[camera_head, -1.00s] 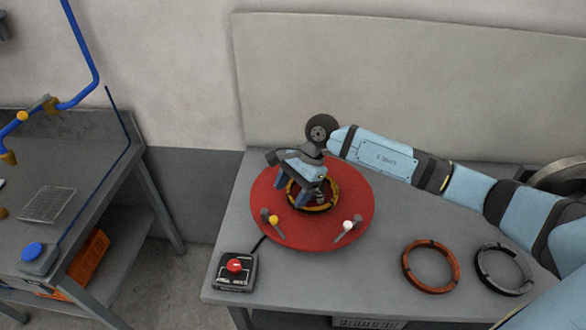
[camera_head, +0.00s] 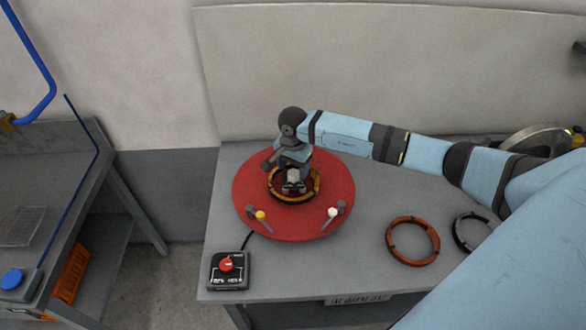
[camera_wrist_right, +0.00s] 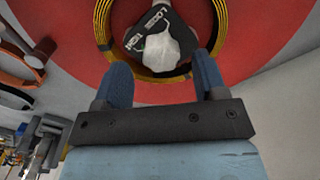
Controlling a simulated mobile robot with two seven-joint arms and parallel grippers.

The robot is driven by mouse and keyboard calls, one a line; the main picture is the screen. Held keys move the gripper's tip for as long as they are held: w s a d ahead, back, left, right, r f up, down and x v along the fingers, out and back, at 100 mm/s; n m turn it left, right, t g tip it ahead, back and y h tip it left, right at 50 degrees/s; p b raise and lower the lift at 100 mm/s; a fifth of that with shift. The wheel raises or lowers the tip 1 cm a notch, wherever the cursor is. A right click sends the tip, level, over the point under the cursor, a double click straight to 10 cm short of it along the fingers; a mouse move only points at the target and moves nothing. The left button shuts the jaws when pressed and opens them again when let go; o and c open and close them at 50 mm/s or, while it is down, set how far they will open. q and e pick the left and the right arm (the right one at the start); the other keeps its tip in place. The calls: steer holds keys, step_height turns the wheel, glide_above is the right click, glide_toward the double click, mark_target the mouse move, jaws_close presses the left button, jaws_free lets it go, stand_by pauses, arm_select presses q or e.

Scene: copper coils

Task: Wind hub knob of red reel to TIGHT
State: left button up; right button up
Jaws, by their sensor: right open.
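The red reel (camera_head: 250,190) is a wide red disc lying on the grey table, with a yellow-and-black coil (camera_head: 317,189) around its hub. The hub knob (camera_wrist_right: 168,48) shows in the right wrist view as a pale grip on a dark dial. My left gripper is not in view.
A yellow-tipped lever (camera_head: 260,215) and a white-tipped lever (camera_head: 333,212) stand on the disc's front part. A control box (camera_head: 229,277) with a red knob sits front left. An orange ring (camera_head: 413,261) and a dark ring (camera_head: 461,235) lie right. Another bench (camera_head: 85,165) stands left.

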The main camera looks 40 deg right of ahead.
steer(key=shift+f, duration=1.2)
steer(key=c, duration=0.9)
